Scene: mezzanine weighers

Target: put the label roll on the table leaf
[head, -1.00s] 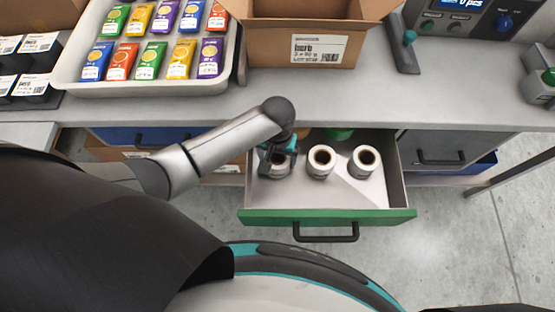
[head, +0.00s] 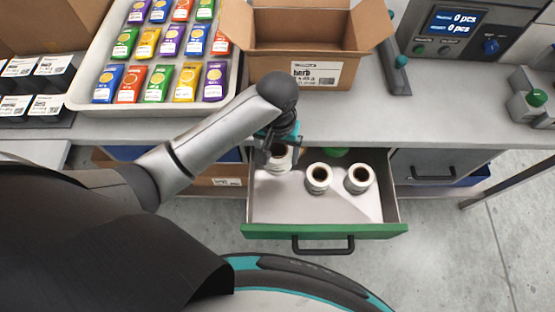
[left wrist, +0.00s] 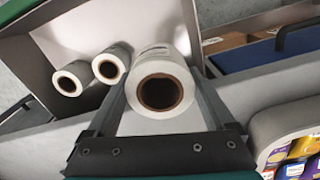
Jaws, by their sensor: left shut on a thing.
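My left gripper (head: 280,150) is shut on a white label roll (head: 279,160) with a brown core, above the left part of the open drawer. In the left wrist view the held label roll (left wrist: 160,88) sits between the two fingers, its open core facing the camera. Two other label rolls stand in the drawer (head: 300,212), one in the middle (head: 319,178) and one at the right (head: 359,179). The worktop (head: 330,118) lies just behind the drawer. I cannot tell which surface is the table leaf. My right gripper is not in view.
A cardboard box (head: 310,70) stands open on the worktop behind the drawer. A tray (head: 150,106) of colourful packets is at its left. A weigher with a lit display (head: 452,22) stands at the right. Bare worktop runs along the front edge.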

